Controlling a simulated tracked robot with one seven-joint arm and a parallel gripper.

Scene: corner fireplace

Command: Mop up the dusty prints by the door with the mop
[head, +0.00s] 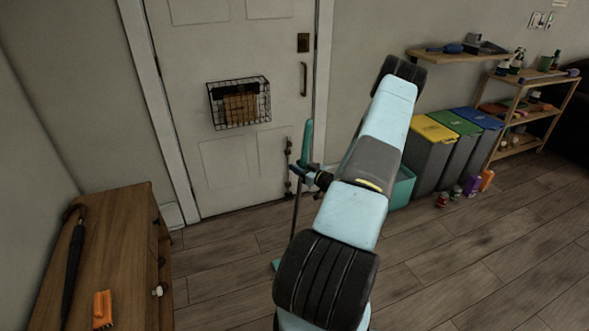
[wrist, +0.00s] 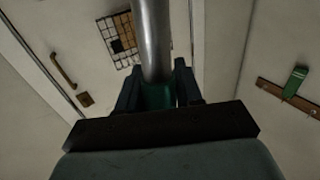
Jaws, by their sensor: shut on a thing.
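The mop stands close to upright in front of the door (head: 210,55). Its teal grip (head: 307,141) is at the top, its thin pole (head: 296,218) runs down, and a bit of its teal head (head: 276,265) shows at the floor, partly behind my arm. My gripper (head: 304,172) is shut on the mop just below the teal grip in the head view. In the wrist view the grey metal pole (wrist: 152,40) rises from between my gripper's fingers (wrist: 158,90), with a teal part there. I cannot make out the dusty prints; my arm hides part of the floor.
A wooden cabinet (head: 105,225) with an umbrella (head: 74,265) and an orange item (head: 103,309) stands at left. Right of my arm are a teal bucket (head: 403,188), lidded bins (head: 433,155), small items on the floor and a shelf (head: 525,115). Wooden floor (head: 480,255) is open at right.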

